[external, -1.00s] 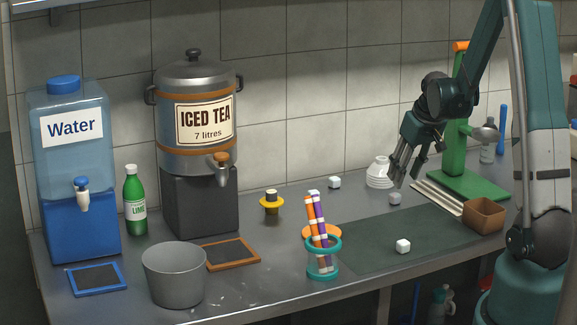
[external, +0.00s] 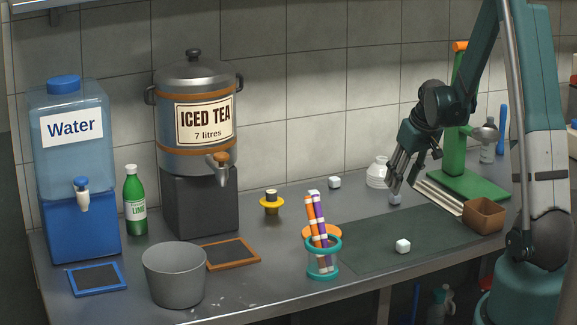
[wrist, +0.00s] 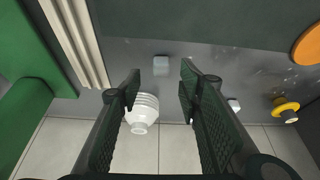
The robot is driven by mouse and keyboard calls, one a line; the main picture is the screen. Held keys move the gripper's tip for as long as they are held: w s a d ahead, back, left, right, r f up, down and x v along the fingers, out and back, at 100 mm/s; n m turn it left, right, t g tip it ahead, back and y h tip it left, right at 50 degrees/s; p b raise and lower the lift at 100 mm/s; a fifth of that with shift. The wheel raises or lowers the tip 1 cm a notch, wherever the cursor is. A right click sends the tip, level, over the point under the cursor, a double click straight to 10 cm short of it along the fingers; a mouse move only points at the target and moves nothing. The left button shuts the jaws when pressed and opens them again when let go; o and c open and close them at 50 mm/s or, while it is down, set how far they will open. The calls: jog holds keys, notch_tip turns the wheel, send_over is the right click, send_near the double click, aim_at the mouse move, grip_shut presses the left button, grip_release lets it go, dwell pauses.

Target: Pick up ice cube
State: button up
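One ice cube (external: 395,199) is just below my gripper (external: 399,182), partly covered by the fingertips in the external view. In the wrist view this greyish cube (wrist: 161,65) appears between and slightly beyond the open fingertips of my gripper (wrist: 160,83). I see no contact. My fingers are apart and empty, pointing down.
A white ribbed object (external: 377,172) stands close behind the fingers.

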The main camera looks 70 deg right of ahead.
aim_at(395, 198)
jog(key=shift+f, duration=0.1)
jog(key=shift+w+b+x, duration=0.2)
jog(key=shift+b+x, duration=0.35)
jog(key=shift+x, duration=2)
jog(key=c, duration=0.8)
